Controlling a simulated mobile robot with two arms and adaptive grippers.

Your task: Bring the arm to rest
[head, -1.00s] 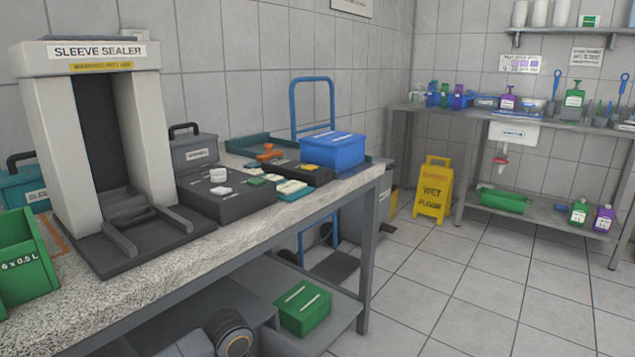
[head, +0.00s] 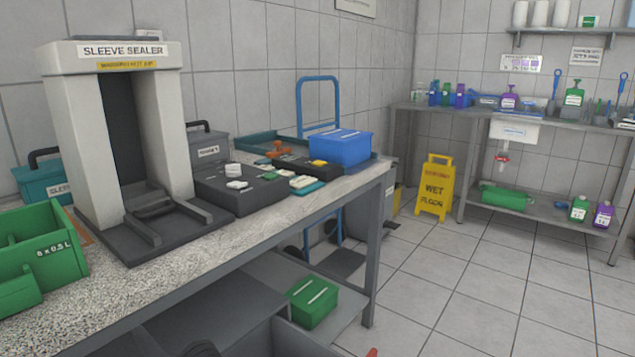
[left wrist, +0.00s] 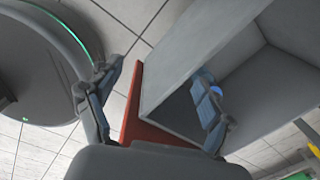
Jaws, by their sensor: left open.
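In the head view a dark rounded part, probably of my arm, shows at the bottom edge. The left gripper itself is not clear there. My right gripper is in neither view.
A speckled bench (head: 245,232) on the left carries a sleeve sealer (head: 122,150), a green bin (head: 45,250) and a blue box (head: 336,147). A green box (head: 312,302) sits on its lower shelf. A yellow wet-floor sign (head: 434,188) stands beyond. The tiled floor (head: 480,290) at right is clear.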

